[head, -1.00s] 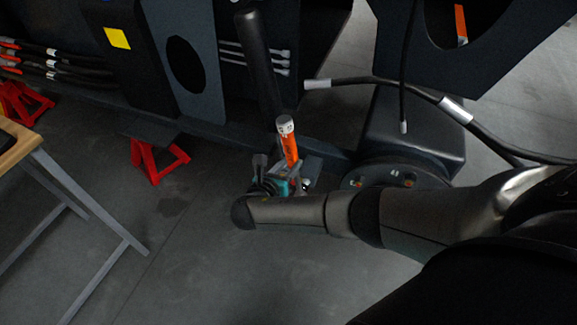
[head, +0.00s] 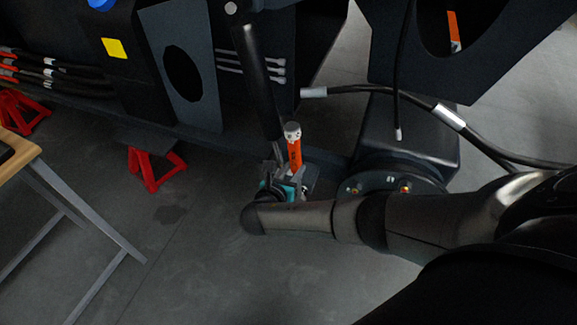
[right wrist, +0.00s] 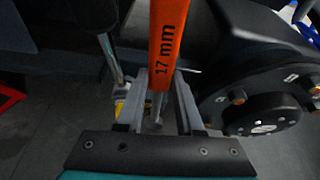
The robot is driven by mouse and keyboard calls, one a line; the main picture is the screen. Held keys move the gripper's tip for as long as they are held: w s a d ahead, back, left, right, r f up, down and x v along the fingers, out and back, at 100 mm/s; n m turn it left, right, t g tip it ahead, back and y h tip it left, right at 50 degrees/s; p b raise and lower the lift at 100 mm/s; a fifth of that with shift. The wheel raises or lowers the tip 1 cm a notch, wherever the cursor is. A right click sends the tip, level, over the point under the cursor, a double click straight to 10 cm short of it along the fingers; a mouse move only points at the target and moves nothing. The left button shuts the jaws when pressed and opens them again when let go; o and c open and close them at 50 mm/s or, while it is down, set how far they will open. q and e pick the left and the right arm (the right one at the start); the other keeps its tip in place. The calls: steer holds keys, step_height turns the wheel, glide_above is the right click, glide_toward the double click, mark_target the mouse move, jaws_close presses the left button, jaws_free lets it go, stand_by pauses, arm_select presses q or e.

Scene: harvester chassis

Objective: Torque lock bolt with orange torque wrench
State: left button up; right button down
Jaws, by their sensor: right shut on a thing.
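The orange torque wrench (head: 294,153) stands roughly upright in the head view, with a pale grey cap at its top. My right gripper (head: 288,175) is shut on it. In the right wrist view, the wrench (right wrist: 168,45) is marked "17 mm" and rises between the fingers of my right gripper (right wrist: 163,105). A round dark hub (head: 395,178) with several orange-tipped bolts is to the right of the gripper, apart from the wrench. It also shows in the right wrist view (right wrist: 265,105). I cannot tell which bolt is the lock bolt. The wrench's lower end is hidden. My left gripper is out of view.
A black cylinder (head: 257,80) slants down just behind the wrench. A black hose (head: 375,84) crosses above the hub. Red stands (head: 152,170) support the chassis at left, and a wooden-topped table (head: 20,152) is at far left. The floor in front is clear.

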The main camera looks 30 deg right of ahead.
steer(key=shift+s+d+r+m+t+p, duration=0.15)
steer(key=shift+s+d+m+t+p, duration=0.15)
steer(key=shift+s+d+m+p, duration=0.25)
steer(key=shift+s, duration=0.1)
steer(key=shift+s+d+m+t+y+p, duration=0.4)
steer(key=shift+s+d+m+y+p, duration=0.2)
steer(key=shift+s+d, duration=0.55)
steer(key=shift+f, duration=0.2)
steer(key=shift+s+d+f+m+t, duration=0.25)
steer(key=shift+s+d+m, duration=0.2)
steer(key=shift+s, duration=0.15)
steer(key=shift+s+d+f+m+t, duration=0.2)
steer(key=shift+s+d+m+t, duration=0.1)
steer(key=shift+s+d, duration=0.25)
steer(key=shift+a, duration=0.1)
steer(key=shift+s, duration=0.1)
